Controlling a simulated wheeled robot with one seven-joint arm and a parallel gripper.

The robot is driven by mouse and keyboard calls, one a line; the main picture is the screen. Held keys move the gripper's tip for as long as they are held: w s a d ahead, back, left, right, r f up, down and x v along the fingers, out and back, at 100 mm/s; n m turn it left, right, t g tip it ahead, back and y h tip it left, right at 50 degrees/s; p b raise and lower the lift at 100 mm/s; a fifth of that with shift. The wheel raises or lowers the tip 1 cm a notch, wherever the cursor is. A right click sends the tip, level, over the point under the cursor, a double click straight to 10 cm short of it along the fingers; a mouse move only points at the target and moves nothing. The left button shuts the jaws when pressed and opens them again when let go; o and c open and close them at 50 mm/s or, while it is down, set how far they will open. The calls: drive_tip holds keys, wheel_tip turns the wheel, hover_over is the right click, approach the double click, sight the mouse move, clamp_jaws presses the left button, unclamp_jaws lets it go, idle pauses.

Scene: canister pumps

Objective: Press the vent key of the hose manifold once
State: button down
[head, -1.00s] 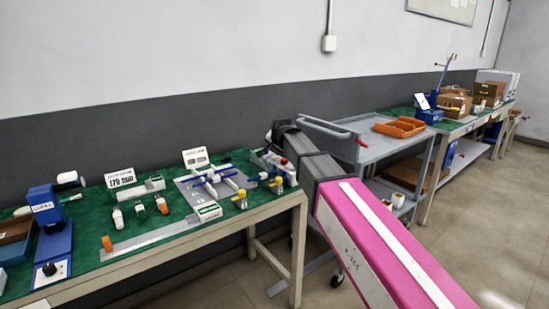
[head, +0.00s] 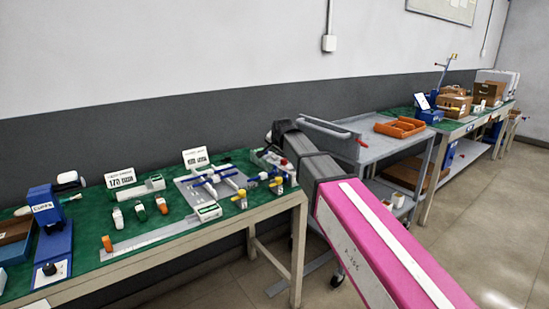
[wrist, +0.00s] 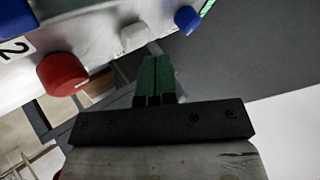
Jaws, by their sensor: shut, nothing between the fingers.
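In the wrist view my gripper (wrist: 156,78) has its two green fingers together, with nothing between them. The tips point up the picture, toward the edge of a pale metal unit that I take for the hose manifold (wrist: 92,38). A red round knob (wrist: 62,74) is to the left of the fingers. A small white key (wrist: 133,37) is just above and left of the tips, and a blue knob (wrist: 187,19) is above right. I see no clear contact. I cannot read which is the vent key. In the head view my arm hides the gripper.
A green-topped bench (head: 165,228) carries a grey plate with blue fittings and yellow taps, a blue device (head: 50,225) and small bottles. A grey cart (head: 365,143) with an orange tray (head: 399,127) stands to the right. Floor is open at the right.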

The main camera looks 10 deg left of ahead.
sight(276, 156)
drive_tip(key=shift+f, duration=0.35)
drive_tip(key=shift+f, duration=0.4)
idle(0.9)
drive_tip(key=shift+r, duration=0.9)
drive_tip(key=shift+r, duration=2.5)
drive_tip(key=shift+s, duration=0.1)
